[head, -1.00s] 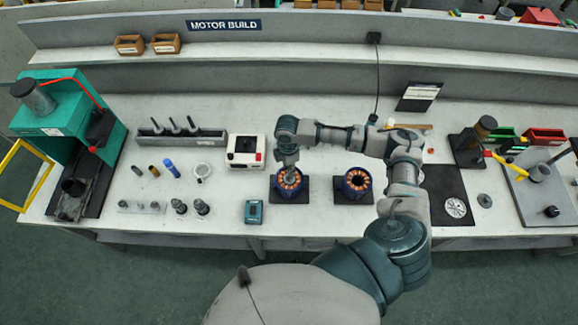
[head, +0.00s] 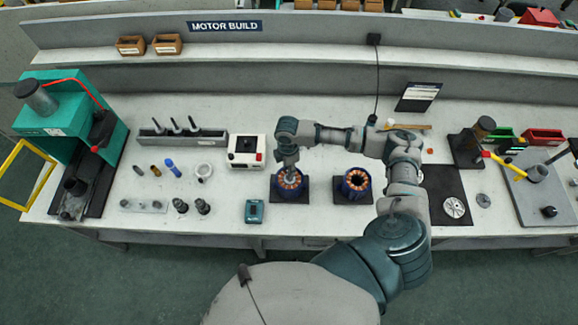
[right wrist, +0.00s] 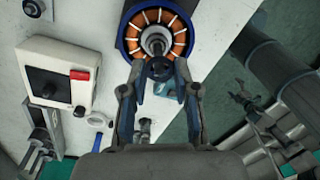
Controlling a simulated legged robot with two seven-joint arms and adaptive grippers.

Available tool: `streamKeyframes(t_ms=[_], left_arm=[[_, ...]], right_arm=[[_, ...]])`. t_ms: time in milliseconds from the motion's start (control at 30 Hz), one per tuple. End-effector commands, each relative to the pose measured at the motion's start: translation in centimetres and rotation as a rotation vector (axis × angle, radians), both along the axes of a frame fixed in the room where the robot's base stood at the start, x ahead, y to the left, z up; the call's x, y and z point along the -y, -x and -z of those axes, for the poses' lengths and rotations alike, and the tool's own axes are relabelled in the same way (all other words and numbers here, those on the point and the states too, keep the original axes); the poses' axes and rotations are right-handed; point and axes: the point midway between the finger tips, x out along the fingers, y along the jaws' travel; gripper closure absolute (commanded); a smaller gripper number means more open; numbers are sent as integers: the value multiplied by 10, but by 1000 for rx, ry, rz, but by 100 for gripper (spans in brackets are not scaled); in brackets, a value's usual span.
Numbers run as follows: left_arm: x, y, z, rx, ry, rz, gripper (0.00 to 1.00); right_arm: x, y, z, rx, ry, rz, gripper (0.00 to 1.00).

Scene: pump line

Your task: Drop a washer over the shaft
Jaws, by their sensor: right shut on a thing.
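A blue stator (head: 281,191) with orange windings stands on a dark mat near the front middle of the bench. In the right wrist view the stator (right wrist: 181,24) shows at the top, with a metal shaft (right wrist: 154,39) standing in its centre. My right gripper (head: 289,171) reaches down over this stator. In the right wrist view its fingertips (right wrist: 159,72) are shut on a small dark ring, the washer (right wrist: 160,68). The washer appears close beside the shaft's end; I cannot tell whether it touches. My left gripper is not in view.
A second stator (head: 347,190) stands close to the right. A white box with a red button (head: 246,151) is behind left, and a teal device (head: 254,211) sits at front left. A dark mat with a silver disc (head: 454,208) lies farther right.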

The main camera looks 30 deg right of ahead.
Motion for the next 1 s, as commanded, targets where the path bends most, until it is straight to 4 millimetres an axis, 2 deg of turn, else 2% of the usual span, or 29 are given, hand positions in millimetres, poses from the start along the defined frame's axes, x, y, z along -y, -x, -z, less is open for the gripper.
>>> streamKeyframes(t_ms=[367, 1000], left_arm=[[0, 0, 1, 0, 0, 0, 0], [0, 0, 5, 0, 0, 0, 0]], right_arm=[[0, 0, 2, 0, 0, 0, 79], [0, 0, 21, -1, 1, -1, 79]])
